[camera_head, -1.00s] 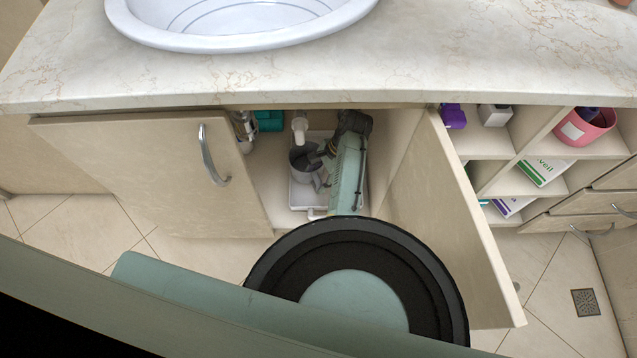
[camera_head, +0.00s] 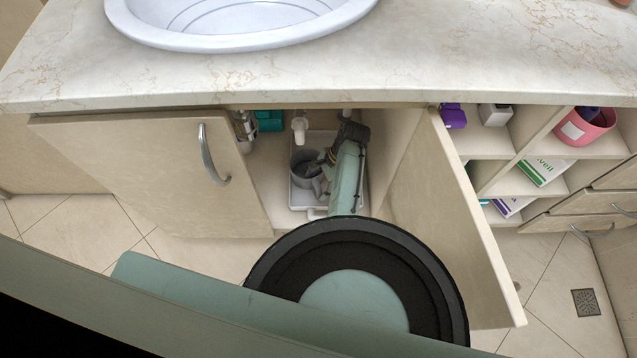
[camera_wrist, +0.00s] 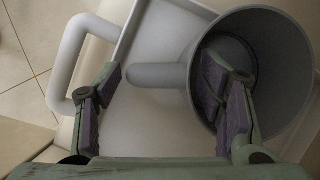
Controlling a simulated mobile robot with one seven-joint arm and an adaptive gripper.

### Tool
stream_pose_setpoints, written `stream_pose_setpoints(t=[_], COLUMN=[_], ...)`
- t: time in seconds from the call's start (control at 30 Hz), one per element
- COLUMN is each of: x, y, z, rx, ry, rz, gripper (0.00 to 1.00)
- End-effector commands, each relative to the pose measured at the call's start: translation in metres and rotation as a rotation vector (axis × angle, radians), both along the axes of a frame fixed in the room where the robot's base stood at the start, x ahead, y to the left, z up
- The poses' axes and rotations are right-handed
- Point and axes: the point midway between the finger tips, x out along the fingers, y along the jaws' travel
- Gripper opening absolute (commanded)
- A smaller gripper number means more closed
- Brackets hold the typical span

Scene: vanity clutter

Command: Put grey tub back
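The grey tub (camera_head: 301,160) stands in a white tray (camera_head: 301,200) inside the open cabinet under the sink. The wrist view shows the tub (camera_wrist: 290,40) at the right, with its round mouth facing the camera and a grey handle (camera_wrist: 155,76) sticking out to the left. My gripper (camera_wrist: 160,85) is open: one finger is inside the tub's mouth, the other is outside it, left of the handle. The tub's near wall and handle lie between the fingers, with gaps visible. In the head view my gripper (camera_head: 318,172) partly covers the tub's right side.
The tray's white loop handle (camera_wrist: 65,60) is close to the left finger. A white pipe (camera_head: 300,128) hangs above the tub. A teal box (camera_head: 268,120) stands behind at left. The open cabinet door (camera_head: 445,210) flanks my arm on the right; the left door (camera_head: 140,165) also bounds the opening.

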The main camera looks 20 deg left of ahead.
Motion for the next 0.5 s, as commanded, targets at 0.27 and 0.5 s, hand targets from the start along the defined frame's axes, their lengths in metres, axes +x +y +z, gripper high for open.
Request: stream_pose_setpoints(t=[0.27, 0.5], x=[0.000, 0.003], y=[0.000, -0.003], z=[0.000, 0.010], rx=[0.000, 0.000], ry=[0.000, -0.003], rz=[0.000, -0.001], gripper=[0.71, 0.71])
